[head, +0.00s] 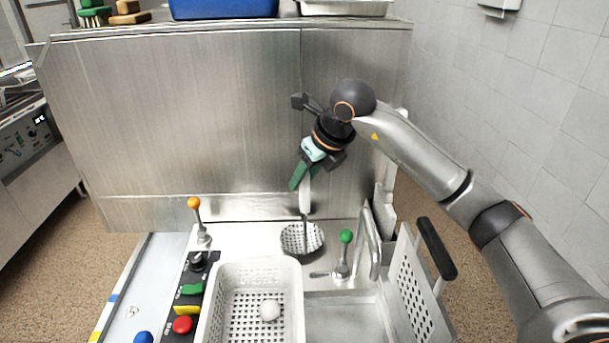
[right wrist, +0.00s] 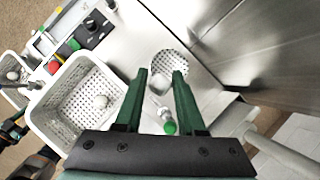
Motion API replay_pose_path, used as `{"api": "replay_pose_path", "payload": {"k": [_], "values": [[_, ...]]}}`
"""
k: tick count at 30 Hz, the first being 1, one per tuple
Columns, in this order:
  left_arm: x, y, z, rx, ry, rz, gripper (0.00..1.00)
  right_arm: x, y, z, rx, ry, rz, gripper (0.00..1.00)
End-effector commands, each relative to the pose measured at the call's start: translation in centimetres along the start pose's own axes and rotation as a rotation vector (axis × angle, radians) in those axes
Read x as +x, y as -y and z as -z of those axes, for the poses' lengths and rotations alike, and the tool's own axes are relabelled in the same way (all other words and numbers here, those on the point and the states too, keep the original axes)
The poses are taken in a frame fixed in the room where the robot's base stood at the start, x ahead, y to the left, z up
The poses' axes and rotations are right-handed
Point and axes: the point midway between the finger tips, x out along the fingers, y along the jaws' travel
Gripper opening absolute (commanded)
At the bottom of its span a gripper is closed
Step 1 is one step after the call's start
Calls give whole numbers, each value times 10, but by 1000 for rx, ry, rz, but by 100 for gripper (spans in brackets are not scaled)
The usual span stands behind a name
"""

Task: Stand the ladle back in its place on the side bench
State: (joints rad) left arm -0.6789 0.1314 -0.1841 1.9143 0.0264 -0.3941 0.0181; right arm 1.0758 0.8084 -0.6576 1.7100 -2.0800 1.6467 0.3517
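The ladle has a perforated steel bowl (head: 302,239) and a pale handle (head: 305,197). It stands nearly upright, bowl down, over the back of the bench behind the white basket; I cannot tell whether the bowl touches the surface. Its bowl also shows in the right wrist view (right wrist: 168,62). My right gripper (head: 297,184) reaches down from the upper right to the handle's top. In the right wrist view its green fingers (right wrist: 161,73) are apart, with the handle seen between or just beyond the tips. Only part of my left gripper (right wrist: 12,132) seems to show at the edge there.
A white perforated basket (head: 253,263) holds a white ball (head: 269,310). Left of it are a control box (head: 190,283) and an orange-knobbed lever (head: 195,204). A green-knobbed lever (head: 346,237), a curved tap (head: 375,245) and a black-handled basket (head: 412,290) stand right. A steel panel (head: 190,120) rises behind.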

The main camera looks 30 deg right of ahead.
Motion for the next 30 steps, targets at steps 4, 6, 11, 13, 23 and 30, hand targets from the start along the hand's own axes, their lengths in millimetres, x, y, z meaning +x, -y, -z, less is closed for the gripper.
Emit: {"api": "replay_pose_path", "payload": {"k": [4, 6, 11, 13, 23, 30], "values": [[0, 0, 0, 0, 0, 0, 64, 0, 0, 0, 0, 0, 0, 56], [0, 0, 0, 0, 0, 0, 64, 0, 0, 0, 0, 0, 0, 64], [0, 0, 0, 0, 0, 0, 64, 0, 0, 0, 0, 0, 0, 72], [0, 0, 0, 0, 0, 0, 64, 0, 0, 0, 0, 0, 0, 72], [1, 0, -1, 0, 0, 0, 64, -27, 0, -1, -2, 5, 2, 72], [2, 0, -2, 0, 0, 0, 64, -81, 0, -1, -1, 4, 3, 72]]}}
